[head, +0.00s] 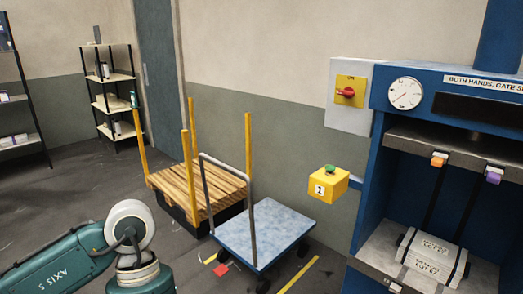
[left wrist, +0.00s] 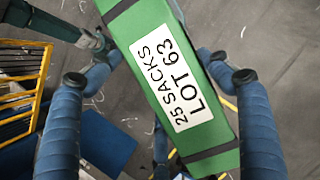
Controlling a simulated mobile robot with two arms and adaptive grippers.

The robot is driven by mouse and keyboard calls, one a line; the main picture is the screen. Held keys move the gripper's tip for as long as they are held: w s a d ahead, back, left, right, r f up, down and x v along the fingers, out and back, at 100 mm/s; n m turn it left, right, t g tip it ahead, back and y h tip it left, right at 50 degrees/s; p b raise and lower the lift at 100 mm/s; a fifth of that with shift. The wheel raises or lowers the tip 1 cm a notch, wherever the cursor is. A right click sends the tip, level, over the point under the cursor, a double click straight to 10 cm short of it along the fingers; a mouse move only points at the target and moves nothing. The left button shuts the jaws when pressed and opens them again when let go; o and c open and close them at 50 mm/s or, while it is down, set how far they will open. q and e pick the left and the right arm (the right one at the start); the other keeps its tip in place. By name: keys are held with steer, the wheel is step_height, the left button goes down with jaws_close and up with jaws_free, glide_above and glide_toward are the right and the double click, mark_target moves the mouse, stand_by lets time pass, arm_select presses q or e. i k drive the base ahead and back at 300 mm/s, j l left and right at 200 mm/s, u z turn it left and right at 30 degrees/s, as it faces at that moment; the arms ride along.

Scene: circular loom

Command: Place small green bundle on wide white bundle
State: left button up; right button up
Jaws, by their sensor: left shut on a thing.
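A small green bundle (left wrist: 180,75) with dark straps and a white label reading "25 SACKS LOT 63" fills the middle of the left wrist view. My left gripper (left wrist: 160,78) is shut on it, with a blue finger on each side. The bundle hangs above the floor, tilted in that view. A white bundle (head: 433,256) with dark straps and printed labels lies on the bed inside the blue press at the right of the head view. In the head view part of my left arm shows at bottom left, but its gripper and the green bundle do not. My right gripper is out of view.
The blue press (head: 367,190) has side walls and a raised upper plate (head: 455,155) above the white bundle. A blue-topped cart (head: 265,235), a wooden pallet (head: 195,185) with yellow posts and a yellow button box (head: 328,186) stand left of it. Shelves (head: 118,105) stand far left.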

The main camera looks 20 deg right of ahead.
mark_target(434, 247)
steer(key=i+z, duration=0.15)
steer(key=z, duration=0.25)
steer(key=i+z, duration=0.15)
steer(key=z, duration=0.3)
steer(key=i+z, duration=0.15)
steer(key=z, duration=0.25)
steer(key=i+z, duration=0.15)
steer(key=z, duration=0.25)
steer(key=i+j+z, duration=0.1)
steer(key=z, duration=0.35)
steer(key=i+z, duration=0.5)
steer(key=i+j+z, duration=0.25)
steer(key=z, duration=0.25)
steer(key=i, duration=0.2)
